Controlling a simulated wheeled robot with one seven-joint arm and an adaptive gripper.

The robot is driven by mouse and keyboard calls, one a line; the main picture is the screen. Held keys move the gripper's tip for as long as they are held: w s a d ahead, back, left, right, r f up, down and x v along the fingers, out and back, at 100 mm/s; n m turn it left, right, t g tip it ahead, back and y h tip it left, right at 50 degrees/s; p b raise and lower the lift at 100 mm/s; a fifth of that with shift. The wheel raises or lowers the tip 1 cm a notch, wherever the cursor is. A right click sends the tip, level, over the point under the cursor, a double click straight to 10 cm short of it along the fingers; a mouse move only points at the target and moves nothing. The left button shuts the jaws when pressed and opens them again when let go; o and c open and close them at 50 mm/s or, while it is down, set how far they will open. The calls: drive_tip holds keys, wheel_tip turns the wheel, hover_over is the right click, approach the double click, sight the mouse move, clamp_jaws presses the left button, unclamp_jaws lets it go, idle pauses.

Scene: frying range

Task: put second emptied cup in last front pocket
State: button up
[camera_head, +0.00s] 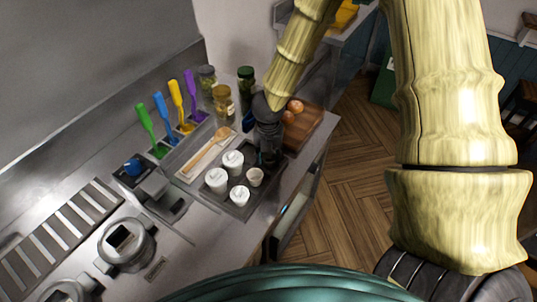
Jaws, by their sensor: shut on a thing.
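A dark tray (237,209) on the steel counter holds several small white cups. Three of them, at the left (216,181), back (233,162) and front (239,196), look filled with white. A fourth cup (255,177), in the front row, looks empty, with a beige inside. My gripper (268,162) points down at the tray's far right end, just beyond that empty-looking cup. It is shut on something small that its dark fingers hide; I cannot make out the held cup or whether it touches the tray.
A wooden board (310,122) with brown round items lies right behind my gripper. Jars (223,103) stand behind it. A pale tray with a wooden spoon (208,150) and coloured utensils are to the left. The counter's front edge is close on the right.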

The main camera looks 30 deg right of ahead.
sight(269, 165)
drive_tip(key=shift+s+r, duration=0.1)
drive_tip(key=shift+s, duration=0.1)
drive_tip(key=o, duration=0.7)
drive_tip(key=shift+w+f, duration=0.1)
drive_tip(key=shift+f, duration=0.1)
drive_tip(key=shift+o, duration=0.3)
drive_tip(key=shift+r, duration=0.2)
drive_tip(key=shift+r, duration=0.15)
wheel_tip(269, 165, up, 12)
drive_tip(key=s+b, duration=0.1)
drive_tip(key=shift+s+a+f, duration=0.2)
drive_tip(key=shift+a, duration=0.25)
